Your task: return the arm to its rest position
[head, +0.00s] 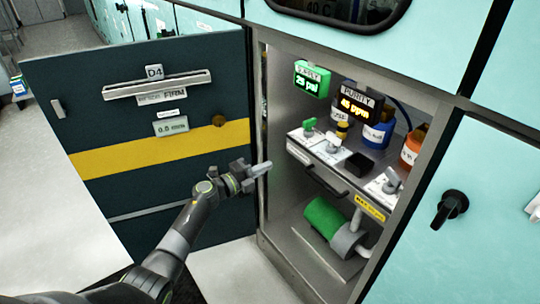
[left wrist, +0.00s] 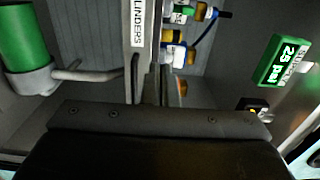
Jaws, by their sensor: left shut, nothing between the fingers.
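My left arm (head: 186,232) comes in from the lower left of the head view. Its gripper (head: 262,169) is shut and empty, in front of the left side of the open cabinet bay. The left wrist view looks into the bay, with a dark part of my own wrist across the bottom. The green cylinder (left wrist: 17,35) and the green display reading 25 psi (left wrist: 280,62) show there. My right gripper is not in view.
The bay holds a pull-out shelf (head: 322,178) with valves, a green supply display (head: 312,79), a purity display (head: 360,104) and several bottles. A green cylinder (head: 326,221) lies below. A closed teal door (head: 490,200) stands at the right. Pale floor (head: 60,220) is clear at the left.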

